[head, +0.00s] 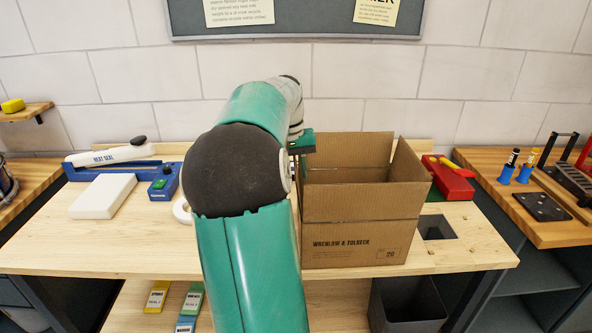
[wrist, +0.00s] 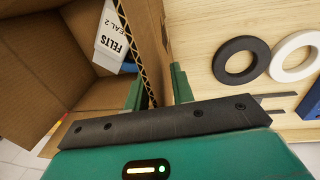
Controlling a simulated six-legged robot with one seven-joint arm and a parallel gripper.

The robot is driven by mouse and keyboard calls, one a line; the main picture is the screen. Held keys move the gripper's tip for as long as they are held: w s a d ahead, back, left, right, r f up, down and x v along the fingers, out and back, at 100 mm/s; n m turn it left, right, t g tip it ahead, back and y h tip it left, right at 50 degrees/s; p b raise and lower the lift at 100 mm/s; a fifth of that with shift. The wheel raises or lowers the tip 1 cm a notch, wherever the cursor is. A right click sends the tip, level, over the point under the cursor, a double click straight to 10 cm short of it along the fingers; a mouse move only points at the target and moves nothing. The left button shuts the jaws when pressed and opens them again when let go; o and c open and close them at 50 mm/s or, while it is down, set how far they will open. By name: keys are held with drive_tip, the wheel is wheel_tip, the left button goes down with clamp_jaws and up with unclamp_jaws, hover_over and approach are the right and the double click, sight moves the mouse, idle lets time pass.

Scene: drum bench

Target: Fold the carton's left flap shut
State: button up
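The brown cardboard carton (head: 345,243) stands open on the bench, right of my arm in the head view. Its flaps stand up, and my arm hides part of its left side. In the wrist view the carton (wrist: 28,80) fills the left, and a flap (wrist: 152,35) with a corrugated edge rises between my fingers. My gripper (wrist: 158,92) is open, one finger on each side of this flap, with visible room between the fingers. Whether either finger touches the flap is unclear. A white packet marked FELTS (wrist: 112,38) lies inside the carton.
A black ring (wrist: 249,60) and a white ring (wrist: 296,56) lie on the bench beside the carton. A heat sealer (head: 110,154) and a white block (head: 103,196) are at the left. A red tool (head: 452,182) lies right of the carton, near a square bench opening (head: 437,227).

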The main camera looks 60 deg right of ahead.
clamp_jaws()
idle(1.3)
